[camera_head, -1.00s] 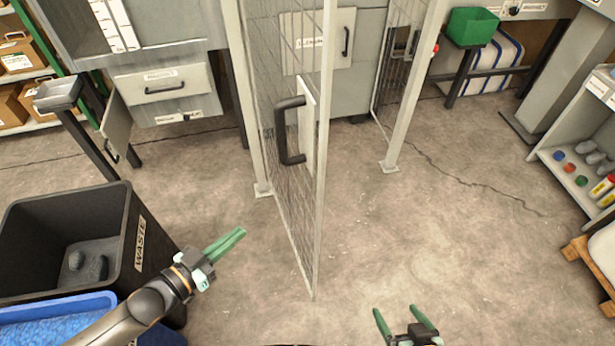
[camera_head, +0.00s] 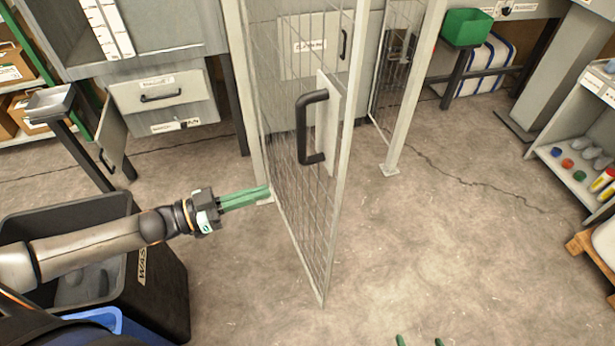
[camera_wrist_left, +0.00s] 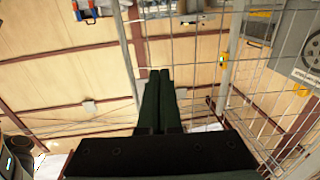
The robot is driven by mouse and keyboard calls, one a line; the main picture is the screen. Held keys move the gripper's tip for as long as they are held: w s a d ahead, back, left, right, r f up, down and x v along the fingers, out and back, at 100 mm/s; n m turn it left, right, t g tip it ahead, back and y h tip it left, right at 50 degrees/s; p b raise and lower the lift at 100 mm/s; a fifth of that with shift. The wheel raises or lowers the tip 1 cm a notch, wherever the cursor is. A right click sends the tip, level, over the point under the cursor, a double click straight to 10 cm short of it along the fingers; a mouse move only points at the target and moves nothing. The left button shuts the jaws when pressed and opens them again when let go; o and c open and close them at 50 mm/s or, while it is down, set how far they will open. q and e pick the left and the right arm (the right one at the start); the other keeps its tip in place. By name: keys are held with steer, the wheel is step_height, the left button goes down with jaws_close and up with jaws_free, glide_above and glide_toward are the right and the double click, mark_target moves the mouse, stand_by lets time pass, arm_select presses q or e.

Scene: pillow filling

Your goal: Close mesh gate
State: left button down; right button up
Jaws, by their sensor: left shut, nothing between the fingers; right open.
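The mesh gate (camera_head: 298,215) stands open, swung out towards me from its hinge post (camera_head: 250,95). Its black handle (camera_head: 303,128) sits on a pale plate near the free edge. My left gripper (camera_head: 268,192) is shut and empty, with its green fingertips close to the left side of the gate, low by the hinge post. I cannot tell whether they touch the mesh. In the left wrist view the shut fingers (camera_wrist_left: 160,75) point along the mesh (camera_wrist_left: 265,80). My right gripper (camera_head: 418,341) is open at the bottom edge, with only its fingertips showing.
A black waste bin (camera_head: 165,290) and a blue container (camera_head: 110,322) stand at the lower left, under my left arm. The other gate post (camera_head: 410,100) stands to the right. Shelves (camera_head: 590,130) are at the far right. The floor (camera_head: 440,240) right of the gate is clear.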

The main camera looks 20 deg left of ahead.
mark_target(320, 174)
arm_select(q)
steer(key=x, duration=1.1)
steer(key=shift+p, duration=0.4)
